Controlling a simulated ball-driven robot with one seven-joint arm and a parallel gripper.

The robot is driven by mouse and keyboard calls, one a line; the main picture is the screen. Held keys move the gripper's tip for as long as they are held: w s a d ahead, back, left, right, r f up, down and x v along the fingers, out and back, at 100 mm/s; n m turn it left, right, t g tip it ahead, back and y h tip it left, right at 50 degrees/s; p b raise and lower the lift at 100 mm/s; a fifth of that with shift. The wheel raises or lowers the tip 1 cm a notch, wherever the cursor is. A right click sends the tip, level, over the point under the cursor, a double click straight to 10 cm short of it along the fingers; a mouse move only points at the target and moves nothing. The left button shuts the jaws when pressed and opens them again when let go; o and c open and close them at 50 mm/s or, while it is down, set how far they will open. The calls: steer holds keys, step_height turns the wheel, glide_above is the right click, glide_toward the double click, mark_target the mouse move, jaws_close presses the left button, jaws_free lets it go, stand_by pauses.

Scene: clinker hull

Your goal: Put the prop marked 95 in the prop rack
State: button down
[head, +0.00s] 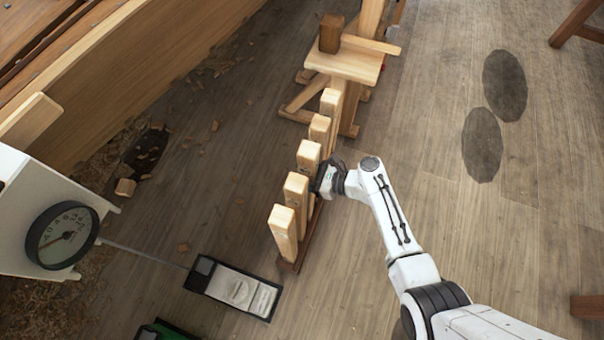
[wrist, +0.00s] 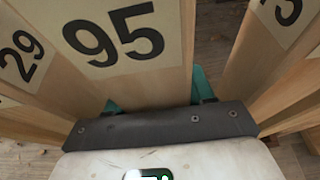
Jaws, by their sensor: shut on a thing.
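The prop marked 95 (wrist: 135,75) is a pale wooden block that fills the middle of the wrist view, its number facing me. My gripper (wrist: 157,95) is shut on it, with green pads showing at both sides. In the head view my gripper (head: 323,180) is at the row of upright props, and the held prop appears to be the middle one (head: 308,158). The row stands along a dark wooden base, which looks like the prop rack (head: 289,266). The held prop's foot is hidden, so I cannot tell if it is seated.
A prop marked 29 (wrist: 25,55) is close on the left and another numbered prop (wrist: 268,50) on the right. A wooden trestle (head: 345,66) bears a brown block. A dial gauge (head: 62,236) and a floor device (head: 235,287) are left. The right floor is mostly clear.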

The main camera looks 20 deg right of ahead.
steer(key=shift+f, duration=0.15)
steer(key=c, duration=0.7)
jaws_free()
steer(key=o, duration=0.4)
steer(key=shift+c, duration=0.2)
steer(key=shift+f, duration=0.1)
steer(key=p+v, duration=0.2)
steer(key=v, duration=0.9)
steer(key=shift+p, duration=0.3)
steer(key=shift+a, duration=0.1)
